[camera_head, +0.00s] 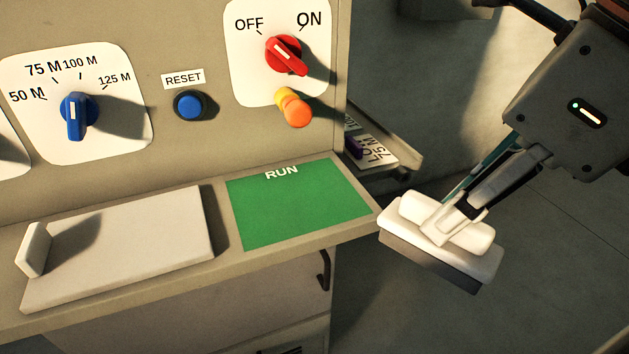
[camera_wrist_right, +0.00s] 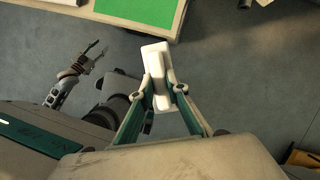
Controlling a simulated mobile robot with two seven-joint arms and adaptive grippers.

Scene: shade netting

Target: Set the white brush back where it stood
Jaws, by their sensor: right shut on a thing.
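The white brush (camera_head: 410,214) has a white back and handle with a grey underside. My right gripper (camera_head: 457,213) is shut on its handle. It holds the brush in the air just right of the ledge's right end, with the grey side down. In the right wrist view the brush (camera_wrist_right: 154,60) sits between the two fingertips (camera_wrist_right: 160,90). My left gripper (camera_wrist_right: 90,57) shows in the right wrist view, apart from the brush, with its fingers spread and empty. It is not in the head view.
The ledge (camera_head: 230,262) carries a pale plate (camera_head: 140,245) with an upright lip at its left, and a bare green RUN panel (camera_head: 298,205). Behind rises a panel with a blue dial (camera_head: 76,118), blue button (camera_head: 189,105), red switch (camera_head: 285,55) and orange knob (camera_head: 294,108).

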